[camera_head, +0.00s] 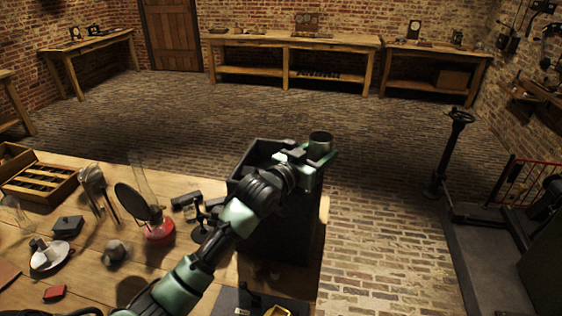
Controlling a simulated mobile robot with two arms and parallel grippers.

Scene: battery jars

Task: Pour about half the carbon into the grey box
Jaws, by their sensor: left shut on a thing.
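A tall dark grey box (285,235) stands at the table's right edge, its open top partly hidden by my left arm. My left gripper (313,158) reaches across the box and is shut on a small dark cylindrical container (320,142). The container is held roughly upright at the box's far right rim, above the rim's height. Whether it is over the opening or just outside it, I cannot tell. Its contents are not clear, and no carbon is seen falling. My right gripper is not in view.
A dark post (447,155) stands farther right.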

